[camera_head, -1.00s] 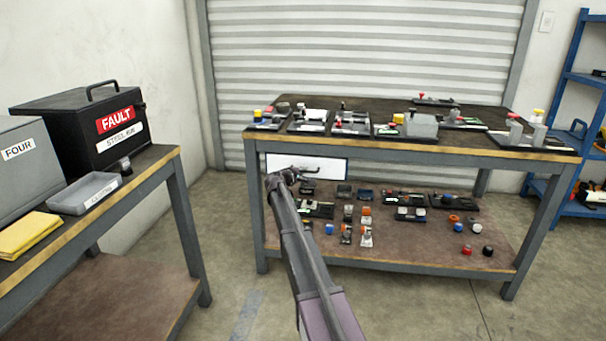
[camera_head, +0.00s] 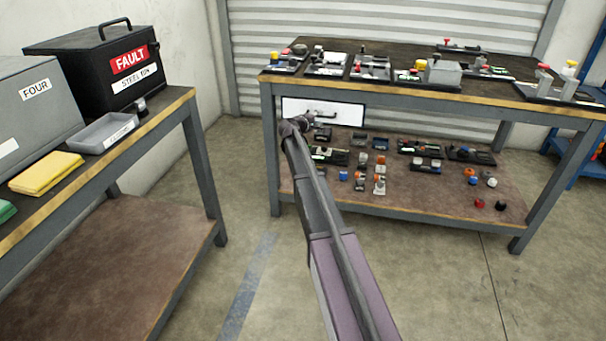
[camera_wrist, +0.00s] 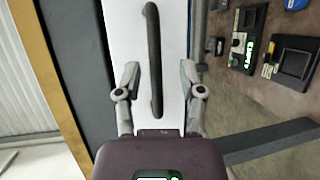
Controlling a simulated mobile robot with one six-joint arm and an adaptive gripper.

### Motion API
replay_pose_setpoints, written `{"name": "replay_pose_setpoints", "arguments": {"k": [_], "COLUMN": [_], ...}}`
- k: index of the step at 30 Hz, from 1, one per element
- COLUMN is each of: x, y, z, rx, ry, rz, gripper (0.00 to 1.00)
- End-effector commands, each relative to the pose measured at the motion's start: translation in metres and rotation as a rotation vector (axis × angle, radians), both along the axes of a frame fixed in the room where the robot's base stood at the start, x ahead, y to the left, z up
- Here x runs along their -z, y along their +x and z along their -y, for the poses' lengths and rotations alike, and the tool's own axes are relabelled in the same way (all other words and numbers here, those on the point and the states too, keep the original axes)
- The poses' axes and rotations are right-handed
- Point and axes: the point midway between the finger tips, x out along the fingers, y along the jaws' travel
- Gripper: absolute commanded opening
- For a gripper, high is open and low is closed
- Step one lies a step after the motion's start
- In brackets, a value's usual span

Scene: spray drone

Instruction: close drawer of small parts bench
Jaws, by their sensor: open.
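The small parts bench (camera_head: 400,97) has a dark top with a wood-coloured edge and grey legs. Its drawer has a white front (camera_head: 350,115) with a dark bar handle (camera_head: 325,112), under the left end of the top. I cannot tell how far it stands out. My gripper (camera_head: 309,121) is close to the drawer front, at the handle's lower left in the head view. In the wrist view my gripper (camera_wrist: 158,80) is open, one finger on each side of the handle (camera_wrist: 153,60), against the white front (camera_wrist: 172,45). I cannot tell whether it touches.
Several small parts and fixtures stand on the bench top and lower shelf (camera_head: 420,200). Floor between the benches is clear.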

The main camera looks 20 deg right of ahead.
Motion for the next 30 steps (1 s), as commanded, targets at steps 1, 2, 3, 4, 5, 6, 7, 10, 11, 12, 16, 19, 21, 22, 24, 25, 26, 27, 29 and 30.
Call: {"name": "replay_pose_setpoints", "arguments": {"k": [1, 2, 3, 4, 5, 6, 7, 10, 11, 12, 16, 19, 21, 22, 24, 25, 26, 27, 29, 30], "x": [0.0, 0.0, 0.0, 0.0, 0.0, -0.003, -0.004, -0.006, -0.007, -0.008, -0.012, -0.014, -0.016, -0.017, -0.019, -0.02, -0.021, -0.022, -0.023, -0.024], "y": [-0.008, -0.011, -0.016, -0.019, -0.023, -0.025, -0.027, -0.034, -0.036, -0.039, -0.049, -0.056, -0.062, -0.064, -0.069, -0.072, -0.074, -0.077, -0.081, -0.084], "z": [-0.004, -0.007, -0.01, -0.012, -0.014, -0.02, -0.023, -0.034, -0.038, -0.043, -0.057, -0.069, -0.077, -0.08, -0.088, -0.092, -0.095, -0.1, -0.106, -0.111], "rx": [-0.001, -0.001, -0.001, -0.002, -0.002, -0.003, -0.002, -0.001, -0.001, -0.002, -0.001, -0.002, -0.002, -0.001, -0.001, -0.001, -0.002, -0.002, -0.001, -0.001], "ry": [0.0, 0.0, 0.0, 0.0, 0.0, 0.0, 0.0, 0.0, 0.0, 0.0, 0.0, 0.0, 0.0, 0.0, 0.0, 0.0, 0.0, 0.0, 0.0, 0.0], "rz": [0.0, 0.0, 0.0, 0.0, 0.0, 0.001, 0.001, 0.0, 0.0, 0.0, -0.001, -0.001, 0.0, 0.0, 0.0, 0.0, 0.0, 0.0, 0.0, 0.0], "gripper": [0.51, 0.51, 0.51, 0.51, 0.51, 0.51, 0.51, 0.51, 0.51, 0.51, 0.51, 0.51, 0.51, 0.51, 0.51, 0.51, 0.51, 0.51, 0.51, 0.51]}}
